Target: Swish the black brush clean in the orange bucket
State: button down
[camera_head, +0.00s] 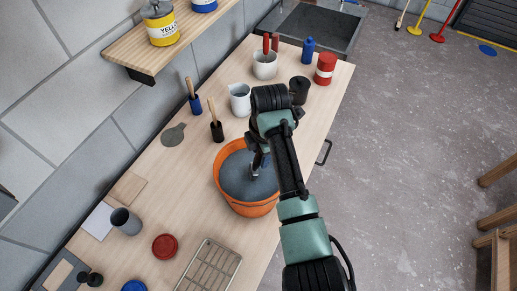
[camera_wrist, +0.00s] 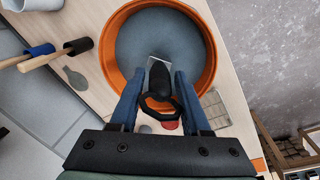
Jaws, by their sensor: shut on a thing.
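The orange bucket (camera_head: 248,208) stands on the bench with dark grey liquid (camera_head: 238,178) in it. Its rim shows in the wrist view (camera_wrist: 108,62). My gripper (camera_wrist: 159,86) is over the bucket, its blue fingers shut on a dark tool (camera_wrist: 158,84) with a ring at its near end and a pale, flat-looking tip. I cannot tell whether this tool is a brush or whether its tip touches the liquid. A brush-like thing with a wooden handle and black lower end (camera_head: 217,132) stands upright on the bench, left of the bucket; it also shows in the wrist view (camera_wrist: 78,46).
A blue wooden-handled one (camera_head: 195,104) stands behind it. A white jug (camera_head: 240,100), a white pot (camera_head: 265,67), a black can (camera_head: 299,90) and a red can (camera_head: 325,68) stand farther back. A grey cup (camera_head: 125,221), red lid (camera_head: 165,246) and wire rack (camera_head: 209,268) are nearer.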

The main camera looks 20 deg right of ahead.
jog(key=shift+r, duration=0.15)
jog(key=shift+s+d+r+p, duration=0.1)
jog(key=shift+r+p, duration=0.25)
jog(key=shift+r, duration=0.3)
jog(key=shift+s+d+r+p, duration=0.1)
jog(key=shift+r+p, duration=0.25)
jog(key=shift+r, duration=0.3)
notch_tip(320, 180, up, 7)
jog(key=s, duration=0.1)
jog(key=shift+d, duration=0.4)
jog(key=shift+f, duration=0.1)
notch_tip(320, 180, up, 5)
dwell(0.7)
jog(key=shift+a, duration=0.15)
dwell(0.4)
